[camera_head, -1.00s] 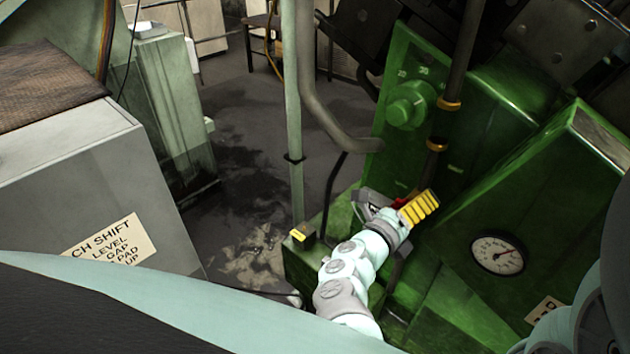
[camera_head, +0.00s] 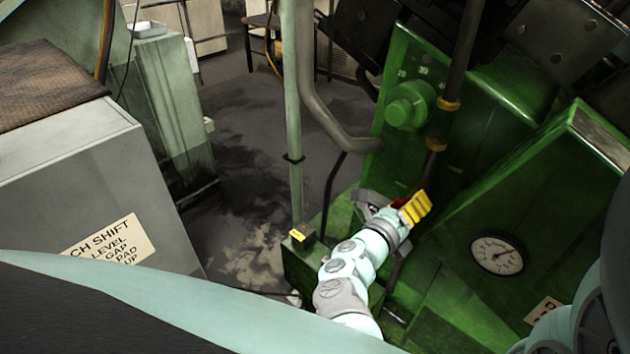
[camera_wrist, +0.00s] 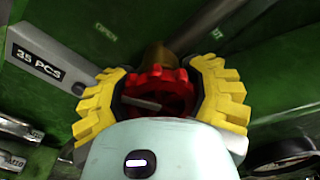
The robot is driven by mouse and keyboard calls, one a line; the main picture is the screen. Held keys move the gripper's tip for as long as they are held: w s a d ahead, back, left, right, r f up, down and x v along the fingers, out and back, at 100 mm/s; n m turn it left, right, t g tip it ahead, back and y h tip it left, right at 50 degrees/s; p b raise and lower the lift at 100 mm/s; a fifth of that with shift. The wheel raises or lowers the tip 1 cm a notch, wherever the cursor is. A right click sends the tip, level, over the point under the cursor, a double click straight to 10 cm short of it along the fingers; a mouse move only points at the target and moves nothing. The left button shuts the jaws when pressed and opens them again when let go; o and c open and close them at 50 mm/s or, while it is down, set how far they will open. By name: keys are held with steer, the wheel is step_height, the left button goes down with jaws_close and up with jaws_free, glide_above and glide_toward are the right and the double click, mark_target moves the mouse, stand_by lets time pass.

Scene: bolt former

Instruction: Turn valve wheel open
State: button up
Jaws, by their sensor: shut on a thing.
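The red valve wheel (camera_wrist: 158,88) sits on a brass stem (camera_wrist: 157,57) against the green machine in the wrist view. My gripper (camera_wrist: 162,98) has its yellow ridged fingers on the left and right sides of the wheel, shut on it. In the head view my gripper (camera_head: 402,208) is at the end of my pale arm, low against the green machine. There only a sliver of red shows beside the yellow finger, and most of the wheel is hidden. A faint "OPEN" marking (camera_wrist: 107,34) is on the green surface up and left of the wheel.
A round gauge (camera_head: 497,254) is on the green machine (camera_head: 460,290) to the right of my gripper. A vertical pipe with brass collars (camera_head: 450,104) stands just above it. A grey "35 PCS" plate (camera_wrist: 45,63) lies left of the wheel. Open floor (camera_head: 250,200) is at the left.

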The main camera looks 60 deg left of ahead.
steer(key=shift+o, duration=0.2)
steer(key=b, duration=0.3)
steer(key=shift+s+a+f, duration=0.2)
steer(key=shift+s+f, duration=0.1)
steer(key=n+b, duration=0.1)
steer(key=b, duration=0.2)
steer(key=shift+d+r, duration=0.1)
steer(key=shift+d, duration=0.05)
steer(key=shift+w+r+n, duration=0.1)
steer(key=shift+r+n, duration=0.05)
steer(key=shift+n, duration=0.25)
steer(key=o, duration=1.3)
steer(key=shift+w, duration=0.1)
